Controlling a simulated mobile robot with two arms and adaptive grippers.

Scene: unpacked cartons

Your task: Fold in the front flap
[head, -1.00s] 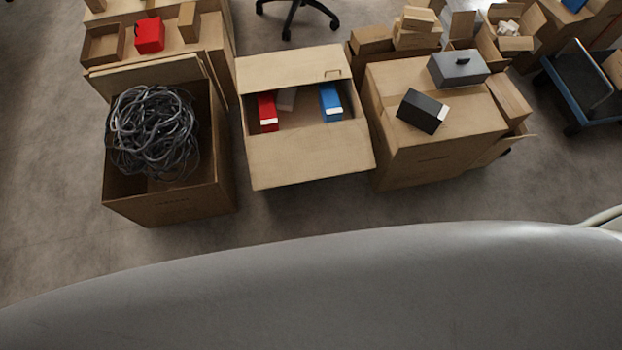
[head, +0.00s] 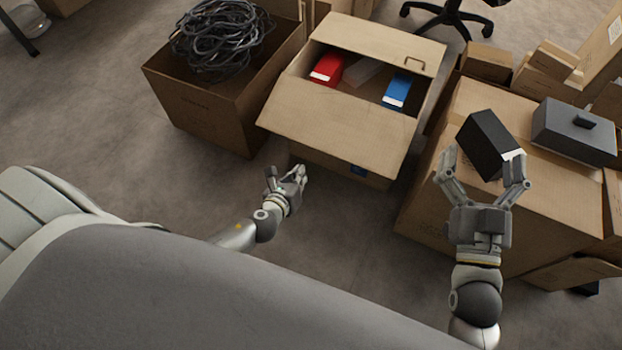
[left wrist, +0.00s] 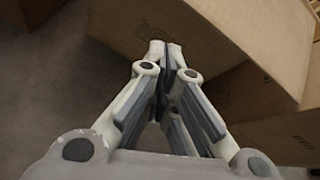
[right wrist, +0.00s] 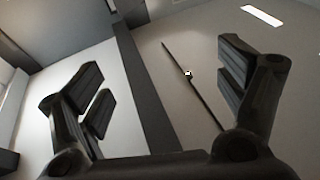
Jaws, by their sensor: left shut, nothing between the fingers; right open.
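The open carton (head: 372,172) stands in the middle of the head view, with a red box (head: 326,68) and a blue box (head: 397,90) inside. Its front flap (head: 335,122) is folded outward and slopes toward me. My left gripper (head: 301,172) is shut and empty, just below the flap's near edge, in front of the carton's front. The left wrist view shows its closed fingers (left wrist: 172,62) with cardboard faces beyond. My right gripper (head: 482,158) is open and empty. In the head view it overlaps a black box (head: 488,142), which the right wrist view does not show.
A carton with coiled cables (head: 205,105) stands to the left. A closed carton (head: 425,200) on the right carries the black box and a grey case (head: 575,132). Grey floor (head: 340,240) is free in front. The right wrist view faces walls and ceiling.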

